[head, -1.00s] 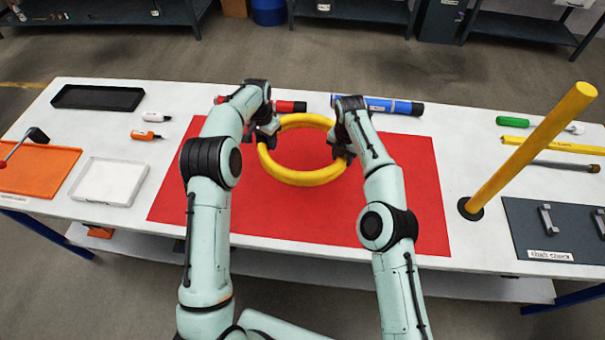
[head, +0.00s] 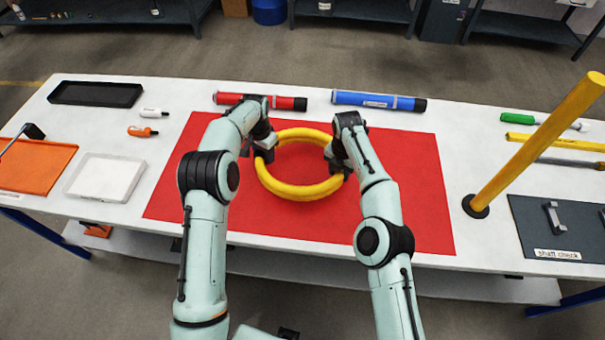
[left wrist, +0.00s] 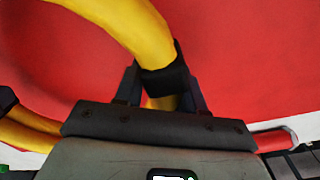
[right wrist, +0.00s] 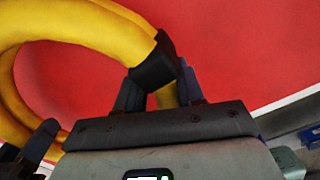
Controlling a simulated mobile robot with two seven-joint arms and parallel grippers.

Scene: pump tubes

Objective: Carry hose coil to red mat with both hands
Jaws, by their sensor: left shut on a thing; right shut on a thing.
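The yellow hose coil (head: 300,191) is a ring over the middle of the red mat (head: 230,218) in the head view. My left gripper (head: 263,150) is shut on the coil's left side, at a black band (left wrist: 163,80) in the left wrist view. My right gripper (head: 340,165) is shut on the coil's right side, at another black band (right wrist: 156,64) in the right wrist view. The coil looks level. I cannot tell whether it touches the mat or hangs just above it.
A red tube (head: 285,103) and a blue tube (head: 375,102) lie behind the mat. A yellow post (head: 535,145) stands to the right, by a dark board (head: 535,235). A white tray (head: 105,178), an orange tray (head: 40,170) and a black tray (head: 95,94) sit at left.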

